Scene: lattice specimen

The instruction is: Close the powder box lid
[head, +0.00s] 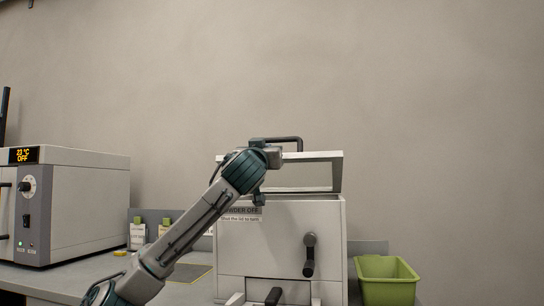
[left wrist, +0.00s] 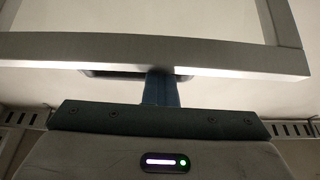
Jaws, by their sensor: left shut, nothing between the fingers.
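The powder box (head: 280,240) is a light grey cabinet with a label on its upper front and a black crank-like handle (head: 309,255). Its lid (head: 318,156) is raised and tilted open, with a pale window framed in grey. My left arm reaches up from the left, and its wrist covers the lid's left part. In the left wrist view the lid's frame (left wrist: 220,52) crosses in front of my left gripper (left wrist: 160,90). Its fingers are together and empty, their tips partly hidden by the frame; I cannot tell whether they touch it. My right gripper is out of view.
A grey oven-like machine (head: 80,205) with a lit display stands at the left. Small bottles (head: 138,235) with green caps stand between it and the box. A green bin (head: 388,282) sits close to the box's right side. Open space lies above the lid, before the bare wall.

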